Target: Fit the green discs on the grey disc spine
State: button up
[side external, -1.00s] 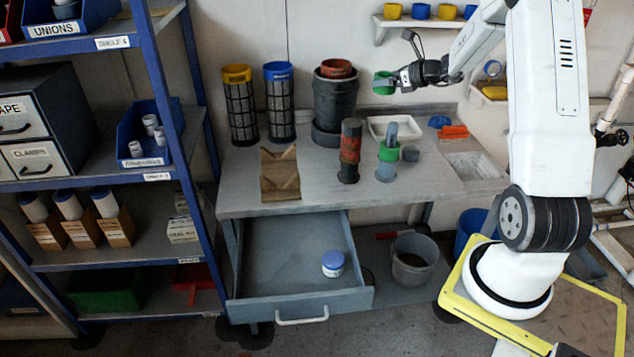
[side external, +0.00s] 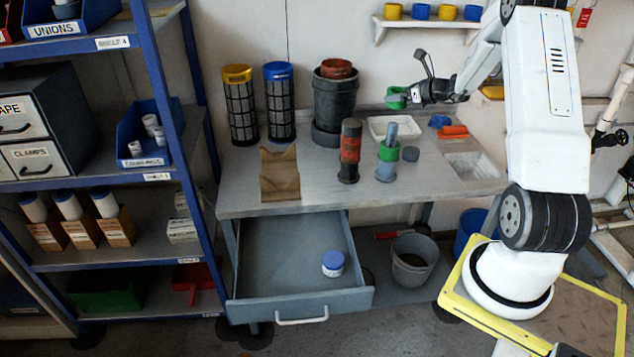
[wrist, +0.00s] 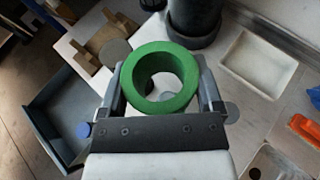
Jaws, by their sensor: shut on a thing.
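The grey disc spine (side external: 391,131) stands upright on the bench in the side view, with one green disc (side external: 388,153) around it. My gripper (side external: 407,96) is shut on another green disc (side external: 395,100), held above and behind the spine in the picture, apart from it. In the wrist view this held disc (wrist: 139,90) sits between the two fingers of my gripper (wrist: 160,92), its hole facing the camera. Greyish shapes show through the hole; I cannot tell whether they are the spine.
A red and dark cylinder (side external: 350,150) stands left of the spine, and a small grey round piece (side external: 410,154) lies right of it. A white tray (side external: 376,137) and black pot (side external: 335,100) are behind. The drawer (side external: 290,304) is open below.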

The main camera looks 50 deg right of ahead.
jog(key=shift+f, duration=0.1)
send_over(393, 134)
jog(key=d, duration=0.1)
jog(key=shift+w+d+f, duration=0.1)
jog(key=shift+w+f, duration=0.15)
jog(key=shift+f, duration=0.85)
jog(key=shift+w+d+f, duration=0.1)
jog(key=shift+w+f, duration=0.1)
jog(key=shift+f, duration=0.85)
jog(key=shift+f, duration=4.2)
jog(key=o, duration=1)
jog(key=shift+s, duration=0.15)
